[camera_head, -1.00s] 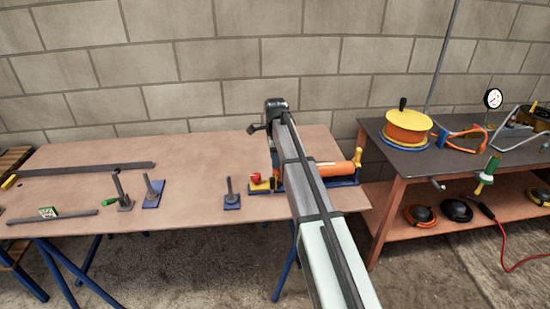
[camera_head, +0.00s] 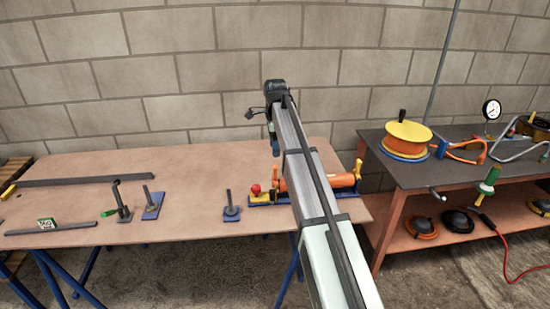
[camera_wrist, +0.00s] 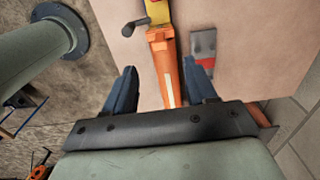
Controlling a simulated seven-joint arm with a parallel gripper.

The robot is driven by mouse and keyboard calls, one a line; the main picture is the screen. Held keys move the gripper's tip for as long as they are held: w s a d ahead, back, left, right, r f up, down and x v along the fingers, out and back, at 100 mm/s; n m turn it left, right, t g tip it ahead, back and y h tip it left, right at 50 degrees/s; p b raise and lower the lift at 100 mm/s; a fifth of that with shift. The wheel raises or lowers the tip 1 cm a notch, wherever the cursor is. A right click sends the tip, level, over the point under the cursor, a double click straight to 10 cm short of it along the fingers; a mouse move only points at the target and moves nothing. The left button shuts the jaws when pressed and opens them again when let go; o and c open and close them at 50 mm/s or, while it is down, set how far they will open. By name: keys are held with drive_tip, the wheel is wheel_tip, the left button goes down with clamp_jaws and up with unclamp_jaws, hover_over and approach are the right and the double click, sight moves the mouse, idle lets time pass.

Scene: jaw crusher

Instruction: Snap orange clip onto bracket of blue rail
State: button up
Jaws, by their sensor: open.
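In the head view, an orange cylinder-like body (camera_head: 335,181) lies on a long blue base (camera_head: 252,204) near the table's right front. My arm hides part of both. My gripper (camera_head: 274,138) is above the table, behind this assembly in the picture. In the wrist view, my gripper (camera_wrist: 160,70) is open, with a dark blue finger on each side of a long orange part (camera_wrist: 166,62). I cannot tell whether they touch it. I cannot identify the orange clip or the bracket for certain.
A second bench (camera_head: 465,172) at the right holds an orange and yellow reel (camera_head: 408,136) and a gauge (camera_head: 491,109). The table's middle back is clear.

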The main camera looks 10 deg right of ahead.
drive_tip(key=shift+r, duration=1.6)
drive_tip(key=s+d+f+n+g, duration=0.2)
drive_tip(key=s+f+n, duration=0.2)
drive_tip(key=s+f, duration=1.05)
drive_tip(key=s+d+f+n+g, duration=0.15)
drive_tip(key=s+f+n, duration=0.25)
drive_tip(key=s+f, duration=1)
drive_tip(key=s+d+f+n+g, duration=0.15)
drive_tip(key=s+f+n, duration=0.25)
drive_tip(key=s+f, duration=1)
drive_tip(key=s+f+n+g, duration=0.1)
drive_tip(key=s+f+n, duration=0.5)
drive_tip(key=s+f, duration=1.2)
drive_tip(key=shift+s+d+f+g, duration=0.25)
drive_tip(key=shift+d+f+g, duration=0.05)
drive_tip(key=shift+f+g, duration=0.1)
